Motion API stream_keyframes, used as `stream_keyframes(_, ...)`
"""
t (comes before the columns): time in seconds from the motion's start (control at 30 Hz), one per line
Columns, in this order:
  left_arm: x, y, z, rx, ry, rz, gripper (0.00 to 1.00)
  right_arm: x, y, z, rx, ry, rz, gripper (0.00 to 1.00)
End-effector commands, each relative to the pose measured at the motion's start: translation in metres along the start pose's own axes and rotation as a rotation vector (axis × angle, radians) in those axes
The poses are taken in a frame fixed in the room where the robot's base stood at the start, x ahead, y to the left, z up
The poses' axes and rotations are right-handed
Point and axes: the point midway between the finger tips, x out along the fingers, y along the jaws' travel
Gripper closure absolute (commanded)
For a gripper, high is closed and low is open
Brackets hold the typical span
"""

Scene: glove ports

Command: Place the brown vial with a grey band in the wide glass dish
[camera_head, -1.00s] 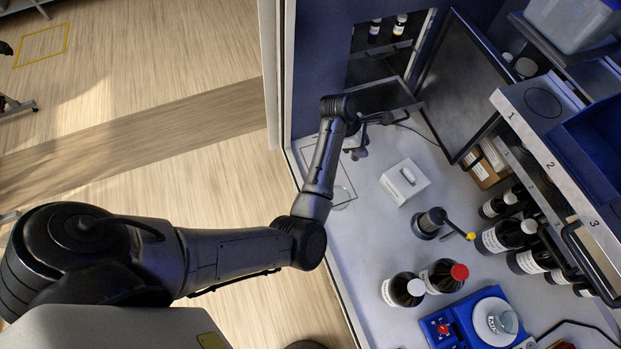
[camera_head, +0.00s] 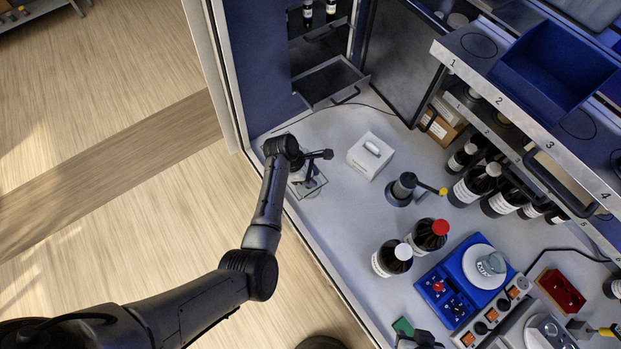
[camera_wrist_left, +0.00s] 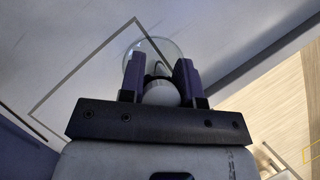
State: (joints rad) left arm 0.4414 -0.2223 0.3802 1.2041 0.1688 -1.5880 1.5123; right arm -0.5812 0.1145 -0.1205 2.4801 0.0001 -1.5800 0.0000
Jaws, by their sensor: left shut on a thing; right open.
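My left gripper (camera_head: 312,168) is at the left side of the bench, pointing down. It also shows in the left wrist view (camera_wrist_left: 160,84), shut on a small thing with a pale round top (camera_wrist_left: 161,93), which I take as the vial. Its brown body and grey band are hidden. The wide glass dish (camera_wrist_left: 137,65) is a clear round rim just beyond and below the fingers, inside a thin grey outline on the bench. I cannot tell whether the vial touches the dish. My right gripper (camera_head: 418,340) is partly in view at the bottom edge, empty.
A white box (camera_head: 370,156) and a dark stand with a yellow tip (camera_head: 402,188) are right of my left gripper. Two brown bottles (camera_head: 392,258) and a blue stirrer (camera_head: 447,285) stand nearer. A shelf (camera_head: 530,150) bounds the right.

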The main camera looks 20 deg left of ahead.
Motion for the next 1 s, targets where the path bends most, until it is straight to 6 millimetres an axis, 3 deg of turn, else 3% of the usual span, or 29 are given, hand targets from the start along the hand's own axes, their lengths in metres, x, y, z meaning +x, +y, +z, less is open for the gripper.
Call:
stream_keyframes(0.2, 0.016, 0.000, -0.009, 0.000, 0.000, 0.000, 0.92, 0.001, 0.000, 0.000, -0.001, 0.000, 0.001, 0.57)
stream_keyframes(0.63, 0.019, 0.000, -0.011, -0.001, 0.000, 0.001, 0.92, 0.002, 0.003, 0.001, -0.009, -0.001, 0.008, 0.57)
stream_keyframes(0.67, 0.019, 0.000, -0.011, -0.001, 0.000, 0.002, 0.67, 0.002, 0.003, 0.001, -0.009, 0.000, 0.008, 0.57)
stream_keyframes(0.9, 0.019, 0.000, -0.011, -0.001, 0.000, 0.001, 0.44, 0.002, 0.003, 0.001, -0.008, 0.000, 0.007, 0.57)
stream_keyframes(1.0, 0.019, 0.000, -0.011, -0.001, 0.000, 0.001, 0.44, 0.002, 0.002, 0.000, -0.006, 0.000, 0.006, 0.57)
